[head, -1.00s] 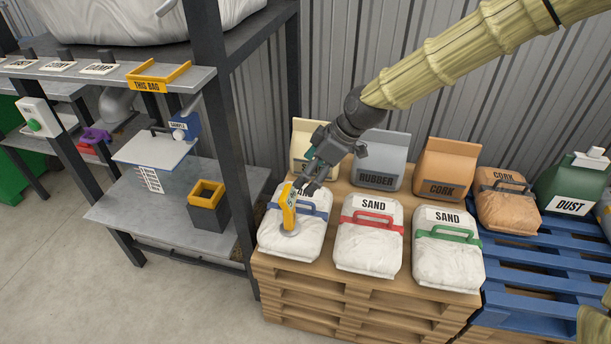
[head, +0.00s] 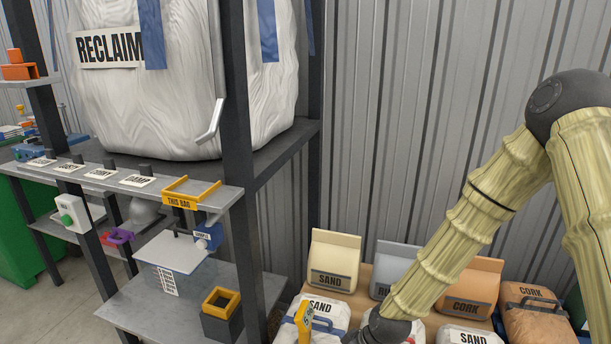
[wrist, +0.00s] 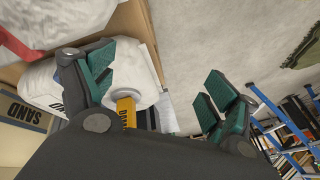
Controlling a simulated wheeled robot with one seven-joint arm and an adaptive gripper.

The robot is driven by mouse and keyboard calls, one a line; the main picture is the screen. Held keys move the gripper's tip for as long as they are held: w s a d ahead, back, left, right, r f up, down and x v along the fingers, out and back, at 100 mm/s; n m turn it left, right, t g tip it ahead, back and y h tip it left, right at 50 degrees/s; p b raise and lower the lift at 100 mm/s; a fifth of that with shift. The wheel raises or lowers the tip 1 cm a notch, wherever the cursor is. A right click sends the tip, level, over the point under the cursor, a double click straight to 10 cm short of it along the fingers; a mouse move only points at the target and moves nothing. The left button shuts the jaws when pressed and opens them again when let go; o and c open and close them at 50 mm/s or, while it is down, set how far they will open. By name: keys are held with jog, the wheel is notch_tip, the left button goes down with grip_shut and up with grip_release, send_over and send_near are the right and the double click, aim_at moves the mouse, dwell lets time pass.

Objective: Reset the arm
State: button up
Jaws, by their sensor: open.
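My gripper (wrist: 162,88) is open in the wrist view, with its two green-padded fingers well apart. In the head view only the dark wrist part of my arm shows at the bottom edge; the fingers are out of frame. A yellow lettered tool (head: 304,322) stands on the white sand bag with the blue handle (head: 326,307). The tool also shows in the wrist view (wrist: 126,112), close to the left finger, with a round pale disc at its end. I cannot tell whether the finger touches it; nothing is gripped.
Several bags crowd the pallet, among them a cream sand bag (head: 333,262) and a cork bag (head: 467,292). A metal shelf (head: 150,312) stands left with a yellow "THIS BAG" holder (head: 190,194) and a yellow-rimmed box (head: 221,304). A corrugated wall (head: 400,150) is behind.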

jog(key=s+d+f+m+h+p, duration=0.1)
jog(key=s+d+f+m, duration=0.2)
jog(key=s, duration=0.6)
jog(key=s+d+f+m+h+p, duration=0.2)
jog(key=s+d+f, duration=0.2)
jog(key=s+d, duration=0.2)
jog(key=s+d+f+m+g+h+p, duration=0.1)
jog(key=s+d+f+m, duration=0.2)
jog(key=s, duration=0.8)
jog(key=shift+s+d+f+m+h+p, duration=0.35)
jog(key=shift+d+f, duration=0.5)
jog(key=shift+d, duration=0.25)
